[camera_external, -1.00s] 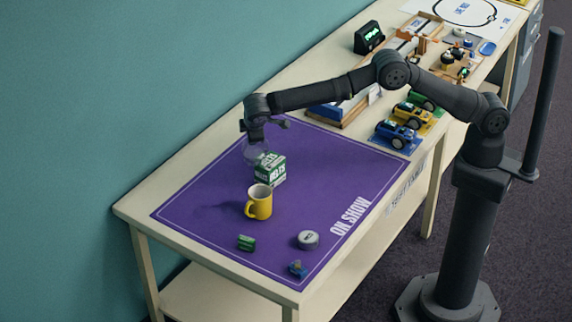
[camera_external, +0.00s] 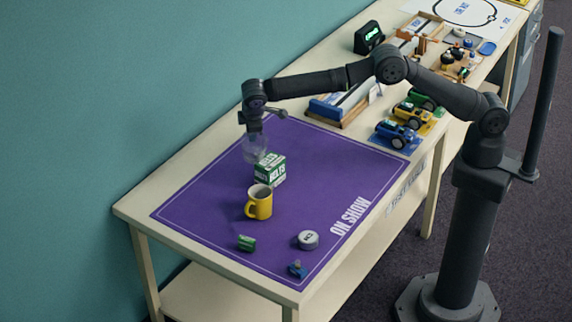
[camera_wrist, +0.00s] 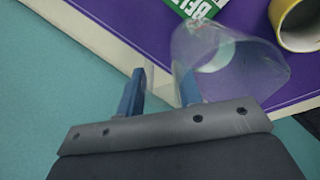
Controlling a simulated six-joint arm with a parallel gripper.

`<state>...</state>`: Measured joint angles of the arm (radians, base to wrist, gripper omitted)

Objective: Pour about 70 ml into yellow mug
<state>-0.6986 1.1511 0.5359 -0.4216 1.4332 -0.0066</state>
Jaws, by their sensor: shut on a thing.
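A yellow mug (camera_external: 261,206) stands upright on the purple mat (camera_external: 205,215), its handle towards the left. Its open mouth shows at the top right of the wrist view (camera_wrist: 300,22). My gripper (camera_external: 254,134) is behind the mug, above the far part of the mat. Its blue fingers (camera_wrist: 160,90) are shut on a clear vessel (camera_wrist: 232,62), which hangs below the gripper in the external view (camera_external: 254,151). The vessel is apart from the mug. I cannot make out any liquid in it, or inside the mug.
A green and white box (camera_external: 270,171) stands between the vessel and the mug. A green block (camera_external: 246,243), a grey round item (camera_external: 308,240) and a small blue item (camera_external: 298,268) lie nearer the front. Toy cars (camera_external: 395,133) stand at the right.

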